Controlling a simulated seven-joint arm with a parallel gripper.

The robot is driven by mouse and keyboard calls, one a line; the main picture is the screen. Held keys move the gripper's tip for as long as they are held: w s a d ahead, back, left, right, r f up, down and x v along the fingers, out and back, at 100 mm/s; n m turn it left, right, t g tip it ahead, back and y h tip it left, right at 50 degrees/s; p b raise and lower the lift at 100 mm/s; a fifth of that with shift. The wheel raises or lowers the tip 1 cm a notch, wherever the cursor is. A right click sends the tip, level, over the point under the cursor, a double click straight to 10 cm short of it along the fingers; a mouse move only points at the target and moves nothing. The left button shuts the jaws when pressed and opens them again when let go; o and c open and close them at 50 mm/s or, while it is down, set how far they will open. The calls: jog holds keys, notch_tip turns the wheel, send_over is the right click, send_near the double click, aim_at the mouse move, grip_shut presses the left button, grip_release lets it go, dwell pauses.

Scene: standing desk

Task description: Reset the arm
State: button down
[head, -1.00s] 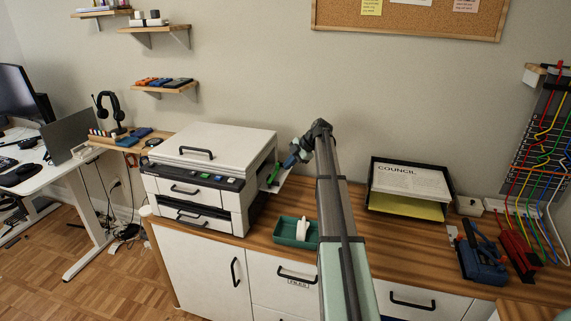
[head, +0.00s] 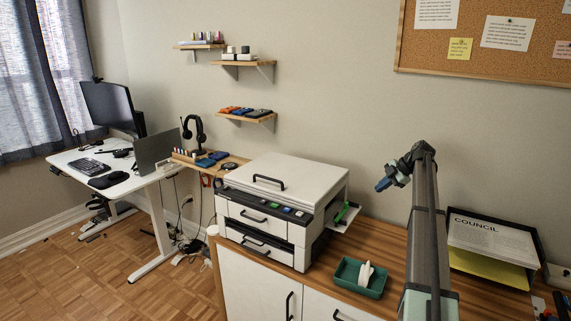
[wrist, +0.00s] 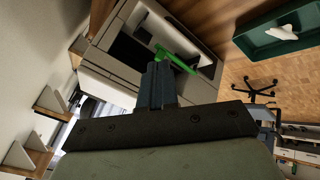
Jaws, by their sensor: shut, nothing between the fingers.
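My gripper (head: 384,184) is raised above the wooden cabinet top, to the right of the printer, with its blue fingers pointing left and down. In the wrist view the fingers (wrist: 157,84) are pressed together with nothing between them. A green item (head: 342,212) lies at the small side tray on the printer's right. It also shows just beyond my fingertips in the wrist view (wrist: 176,60). In the head view there is a clear gap between my gripper and it.
The white printer (head: 285,187) stands left of my arm. A green tray (head: 347,271) with a white item sits in front. A black paper tray (head: 460,262) is right of my arm. The desk (head: 75,158) is far left. Open air surrounds my gripper.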

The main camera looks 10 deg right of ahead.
jog(key=s+a+f+m+g+h, duration=0.3)
jog(key=s+a+f+m, duration=0.25)
jog(key=s+a, duration=0.5)
jog(key=s+a+f+m+g+h, duration=0.35)
jog(key=s+a+f+m, duration=0.2)
jog(key=s+a, duration=0.5)
jog(key=s+a+f+m+g, duration=0.15)
jog(key=s+a+f, duration=0.3)
jog(key=f, duration=0.55)
jog(key=s+a+f+m, duration=0.2)
jog(key=s+a+f, duration=0.25)
jog(key=f, duration=0.65)
jog(key=s+a+f+m+g, duration=0.1)
jog(key=s+a+f, duration=0.4)
jog(key=f, duration=0.5)
jog(key=s+a+f+m+g, duration=0.1)
jog(key=s+a+f, duration=0.1)
jog(key=s+f, duration=0.3)
jog(key=s+a+f+m, duration=0.1)
jog(key=s+f, duration=0.5)
jog(key=s, duration=0.7)
jog(key=s+a+f+m+g, duration=0.1)
jog(key=s+a+f, duration=0.3)
jog(key=s, duration=0.5)
jog(key=shift+s+f+g+y, duration=0.3)
jog(key=shift+f+y, duration=0.15)
jog(key=shift+f, duration=0.3)
jog(key=c, duration=1.9)
grip_release()
jog(key=shift+m, duration=0.25)
